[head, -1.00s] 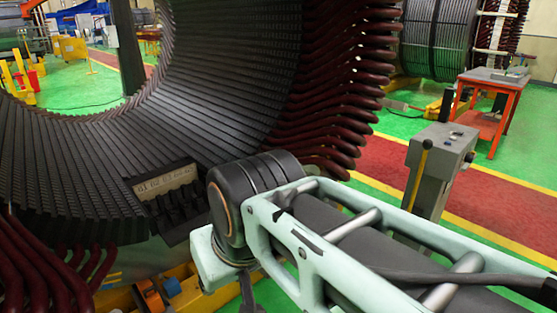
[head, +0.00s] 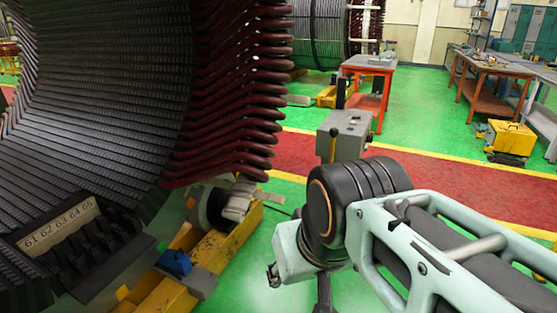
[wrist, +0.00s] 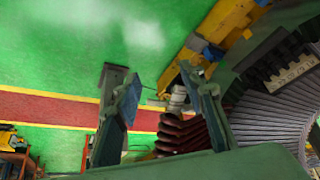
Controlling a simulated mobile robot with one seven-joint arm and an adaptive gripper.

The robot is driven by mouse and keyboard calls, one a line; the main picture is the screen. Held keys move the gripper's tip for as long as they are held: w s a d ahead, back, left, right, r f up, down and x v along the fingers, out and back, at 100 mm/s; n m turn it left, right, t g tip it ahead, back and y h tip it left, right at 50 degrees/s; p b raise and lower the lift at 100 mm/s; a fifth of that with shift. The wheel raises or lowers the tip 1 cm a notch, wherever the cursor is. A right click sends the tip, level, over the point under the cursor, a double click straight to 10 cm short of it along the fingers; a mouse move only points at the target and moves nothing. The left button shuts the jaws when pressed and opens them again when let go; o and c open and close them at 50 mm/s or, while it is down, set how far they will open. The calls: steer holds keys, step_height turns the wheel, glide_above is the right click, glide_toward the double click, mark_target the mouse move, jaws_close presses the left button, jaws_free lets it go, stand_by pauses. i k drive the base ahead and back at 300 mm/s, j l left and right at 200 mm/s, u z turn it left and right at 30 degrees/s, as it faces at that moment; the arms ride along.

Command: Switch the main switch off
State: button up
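A grey control pedestal (head: 343,128) with a yellow lever on its side and small controls on top stands on the floor by the red walkway. Which control is the main switch is too small to tell. My gripper (wrist: 160,78) is open and empty, its two fingers well apart in the wrist view. In the head view my arm's wrist end is in front of and below the pedestal, apart from it, and hides the pedestal's lower part. A grey post-like shape (wrist: 112,76) beside the left finger in the wrist view may be the pedestal.
The big stator (head: 110,90) with dark red winding ends fills the left. Its yellow base (head: 215,240) with a motor-like unit stands below. Behind are an orange table (head: 368,72), workbenches (head: 490,72) and a yellow box (head: 508,136). Green floor is clear around the pedestal.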

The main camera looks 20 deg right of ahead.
mark_target(369, 138)
steer(key=z, duration=0.9)
